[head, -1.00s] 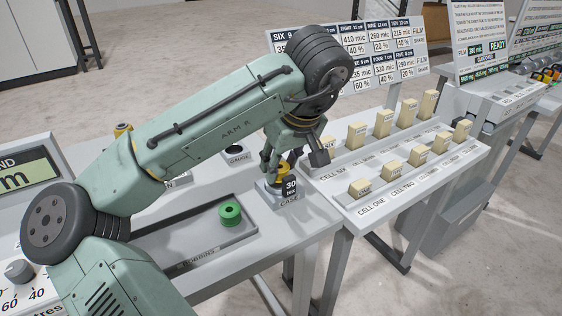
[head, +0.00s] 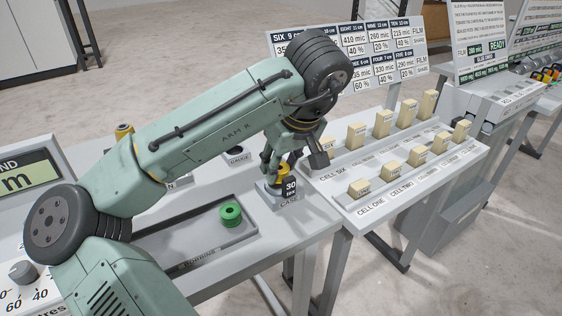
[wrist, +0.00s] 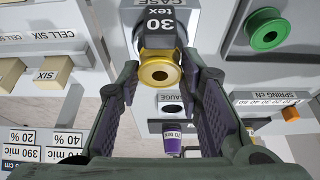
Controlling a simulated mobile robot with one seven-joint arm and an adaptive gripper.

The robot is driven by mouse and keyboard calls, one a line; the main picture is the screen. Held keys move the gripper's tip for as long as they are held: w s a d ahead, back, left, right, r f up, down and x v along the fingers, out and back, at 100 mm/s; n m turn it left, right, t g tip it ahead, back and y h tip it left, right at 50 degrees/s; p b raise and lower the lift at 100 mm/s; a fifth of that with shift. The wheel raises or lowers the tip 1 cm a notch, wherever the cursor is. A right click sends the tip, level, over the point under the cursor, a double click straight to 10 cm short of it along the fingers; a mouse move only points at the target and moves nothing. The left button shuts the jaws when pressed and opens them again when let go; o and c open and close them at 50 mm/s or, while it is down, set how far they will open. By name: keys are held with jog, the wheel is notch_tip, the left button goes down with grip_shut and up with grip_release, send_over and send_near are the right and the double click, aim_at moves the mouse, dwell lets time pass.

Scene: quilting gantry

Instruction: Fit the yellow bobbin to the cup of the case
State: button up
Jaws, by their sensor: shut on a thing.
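The yellow bobbin (wrist: 159,73) shows end-on between my fingertips in the wrist view, with its round hole facing the camera. My gripper (wrist: 160,78) is shut on it. In the head view my gripper (head: 283,168) points down at the case (head: 285,201), and the bobbin (head: 284,172) shows as a yellow patch at its fingers. The case has a black "30 tex" tag (head: 291,188), which also shows in the wrist view (wrist: 160,25). The bobbin is right at the case, but the cup is hidden, so I cannot tell how far in it sits.
A green bobbin (head: 231,215) lies in the bobbins tray (head: 190,255) to the left. The gauge (head: 237,158) is behind the case. Cell blocks (head: 390,170) stand on the rack at right. In the wrist view a purple-and-white spool-like object (wrist: 172,143) shows beyond my fingers.

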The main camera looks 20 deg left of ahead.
jog(key=shift+f+b, duration=0.6)
jog(key=shift+f, duration=0.35)
jog(key=o, duration=0.8)
jog(key=shift+o, duration=0.2)
jog(key=v, duration=1.2)
